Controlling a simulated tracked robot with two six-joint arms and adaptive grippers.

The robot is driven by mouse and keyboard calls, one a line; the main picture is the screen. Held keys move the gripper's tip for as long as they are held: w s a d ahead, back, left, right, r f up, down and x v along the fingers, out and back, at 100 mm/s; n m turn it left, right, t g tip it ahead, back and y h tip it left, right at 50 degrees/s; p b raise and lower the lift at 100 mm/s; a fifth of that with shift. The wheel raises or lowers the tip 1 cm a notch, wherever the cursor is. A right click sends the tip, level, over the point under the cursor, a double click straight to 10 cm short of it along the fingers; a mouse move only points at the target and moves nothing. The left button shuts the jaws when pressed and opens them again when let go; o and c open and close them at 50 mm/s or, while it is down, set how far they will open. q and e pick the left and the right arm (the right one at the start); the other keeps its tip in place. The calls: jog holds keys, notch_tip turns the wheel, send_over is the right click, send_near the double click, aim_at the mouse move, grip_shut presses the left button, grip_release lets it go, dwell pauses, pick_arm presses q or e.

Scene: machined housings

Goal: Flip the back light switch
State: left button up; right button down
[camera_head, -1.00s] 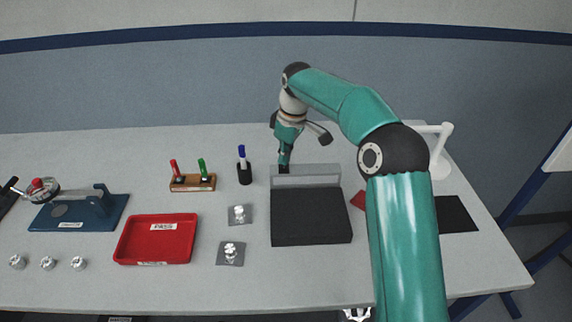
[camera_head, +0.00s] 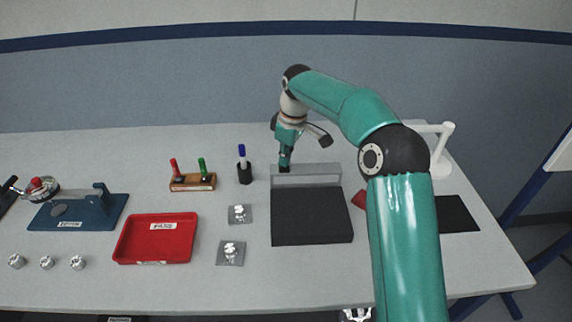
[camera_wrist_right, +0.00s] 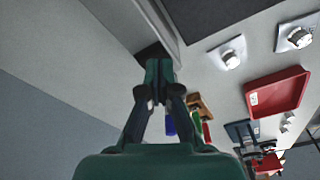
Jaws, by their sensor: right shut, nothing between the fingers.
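My right gripper (camera_head: 285,166) is shut and empty, pointing down at the back left corner of the black light pad (camera_head: 312,217) with its raised grey back bar (camera_head: 320,174). In the right wrist view the shut fingertips (camera_wrist_right: 158,68) are beside the bar's end, over a small dark patch. The back light switch itself cannot be made out; the fingers cover that corner. Whether they touch it I cannot tell. My left gripper is not in view.
A black cup with a blue marker (camera_head: 244,170) stands just left of my gripper. A wooden marker stand (camera_head: 193,183), a red tray (camera_head: 120,250) and two grey plates with metal parts (camera_head: 240,214) lie further left. A white lamp (camera_head: 441,150) stands right.

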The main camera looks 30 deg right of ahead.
jog(key=shift+f+b, duration=0.35)
jog(key=shift+f, duration=0.25)
dwell(0.3)
notch_tip(320, 180, up, 7)
jog(key=p, duration=0.7)
dwell(0.6)
